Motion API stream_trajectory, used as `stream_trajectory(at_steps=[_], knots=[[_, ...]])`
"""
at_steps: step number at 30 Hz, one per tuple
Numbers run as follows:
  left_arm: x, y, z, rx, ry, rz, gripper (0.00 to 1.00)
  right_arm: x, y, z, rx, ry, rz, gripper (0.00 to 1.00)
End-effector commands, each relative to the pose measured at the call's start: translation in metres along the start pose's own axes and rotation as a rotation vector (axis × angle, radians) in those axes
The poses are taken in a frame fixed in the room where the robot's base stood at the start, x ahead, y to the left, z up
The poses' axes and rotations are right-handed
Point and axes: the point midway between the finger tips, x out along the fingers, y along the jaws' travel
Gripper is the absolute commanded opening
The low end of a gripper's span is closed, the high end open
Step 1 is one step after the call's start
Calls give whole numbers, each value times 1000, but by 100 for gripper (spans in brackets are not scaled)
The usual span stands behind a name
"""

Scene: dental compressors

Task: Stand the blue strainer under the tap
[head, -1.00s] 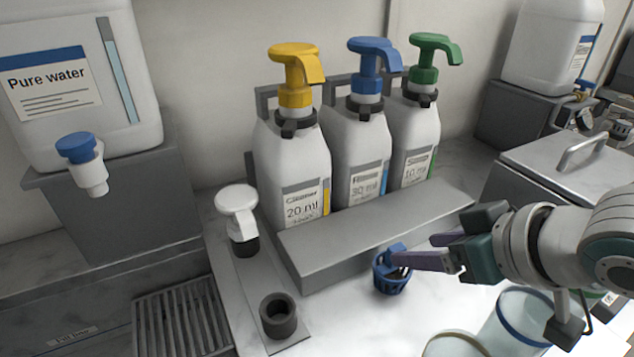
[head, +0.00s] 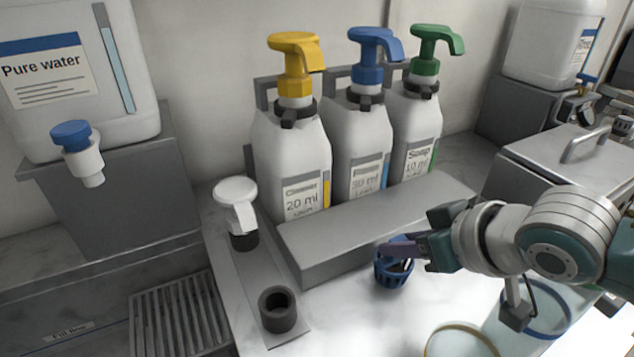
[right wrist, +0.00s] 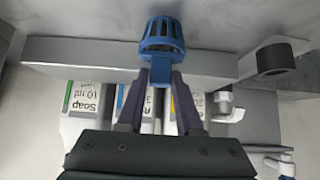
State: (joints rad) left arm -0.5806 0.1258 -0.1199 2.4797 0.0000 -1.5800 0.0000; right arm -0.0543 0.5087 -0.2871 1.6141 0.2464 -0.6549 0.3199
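The blue strainer (head: 394,268) is a small slotted basket. It stands upright on the white counter in front of the grey bottle stand, and it shows at the top centre in the right wrist view (right wrist: 161,37). My right gripper (head: 398,249) is at its upper part. In the right wrist view my right fingers (right wrist: 159,78) lie on either side of its blue handle; whether they press on it is unclear. The tap (head: 78,145), with a blue top and white spout, is on the pure water tank (head: 145,75) at the left. My left gripper is out of view.
A slotted drain grille (head: 180,318) lies at the lower left, below the tap. A dark ring holder (head: 278,310) and a white-topped dispenser (head: 238,205) stand between it and the strainer. Pump bottles (head: 290,150) stand behind. Clear beakers (head: 462,340) are at the lower right.

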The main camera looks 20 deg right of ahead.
Motion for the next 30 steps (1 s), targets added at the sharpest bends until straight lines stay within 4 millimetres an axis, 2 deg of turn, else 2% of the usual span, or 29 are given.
stream_trajectory(at_steps=[1, 9, 23, 30], knots=[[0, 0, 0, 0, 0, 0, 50, 0, 0, 0, 0, 0, 0, 28], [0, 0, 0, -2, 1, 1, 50, 0, 0, 0, 0, 0, 0, 0], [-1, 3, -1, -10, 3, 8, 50, -2, 0, -2, 0, 0, 0, 0], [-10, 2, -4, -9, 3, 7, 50, -21, 0, -21, -2, 3, -1, 0]])
